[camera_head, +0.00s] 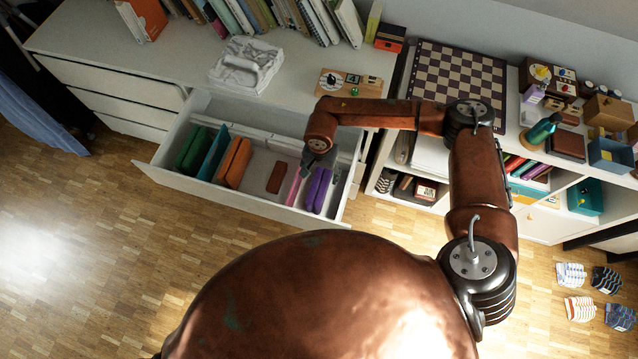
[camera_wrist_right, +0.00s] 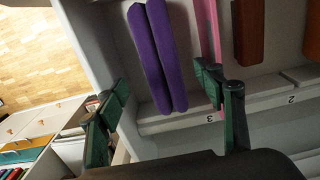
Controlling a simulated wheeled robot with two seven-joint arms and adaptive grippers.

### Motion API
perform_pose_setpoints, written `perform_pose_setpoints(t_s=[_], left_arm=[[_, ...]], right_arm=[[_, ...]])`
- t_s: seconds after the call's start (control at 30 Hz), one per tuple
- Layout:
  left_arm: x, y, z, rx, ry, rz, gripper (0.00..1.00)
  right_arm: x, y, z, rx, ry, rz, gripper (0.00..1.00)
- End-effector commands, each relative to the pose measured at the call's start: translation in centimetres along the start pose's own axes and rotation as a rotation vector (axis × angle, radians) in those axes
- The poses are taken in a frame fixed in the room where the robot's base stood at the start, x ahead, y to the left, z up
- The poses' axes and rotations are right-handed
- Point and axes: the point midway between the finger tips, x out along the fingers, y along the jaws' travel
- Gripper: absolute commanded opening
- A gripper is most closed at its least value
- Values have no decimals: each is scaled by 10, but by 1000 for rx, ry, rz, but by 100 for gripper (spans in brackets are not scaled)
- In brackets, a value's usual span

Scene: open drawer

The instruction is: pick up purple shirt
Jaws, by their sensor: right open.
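The purple shirt (camera_head: 318,190) stands folded in the right end of the open drawer (camera_head: 254,206), beside a pink folded item (camera_head: 294,187). In the right wrist view the purple shirt (camera_wrist_right: 157,55) shows as two long upright folds, with the pink item (camera_wrist_right: 207,40) to its right. My right gripper (camera_head: 318,157) is over the back of the drawer near the purple shirt. In the right wrist view its two green fingers (camera_wrist_right: 162,100) are wide apart, with the end of the shirt between them in the picture and nothing held. My left gripper is not in view.
Orange (camera_head: 233,163), teal (camera_head: 213,153) and green (camera_head: 190,149) folded items stand further left in the drawer. A chessboard (camera_head: 458,80) lies on the right cabinet. Paired socks (camera_head: 580,308) lie on the floor at right. A marble-like object (camera_head: 246,65) sits on the dresser top.

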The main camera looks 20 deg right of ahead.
Motion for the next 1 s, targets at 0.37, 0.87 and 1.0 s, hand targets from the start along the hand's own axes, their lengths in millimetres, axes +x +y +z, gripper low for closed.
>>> perform_pose_setpoints(t_s=[0.37, 0.87, 1.0], left_arm=[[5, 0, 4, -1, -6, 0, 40], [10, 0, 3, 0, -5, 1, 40], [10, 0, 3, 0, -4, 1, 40]], right_arm=[[36, 0, -1, 1, -3, 1, 62], [72, 0, -3, 4, -2, -2, 62], [72, 0, -2, 4, -2, -2, 52]])
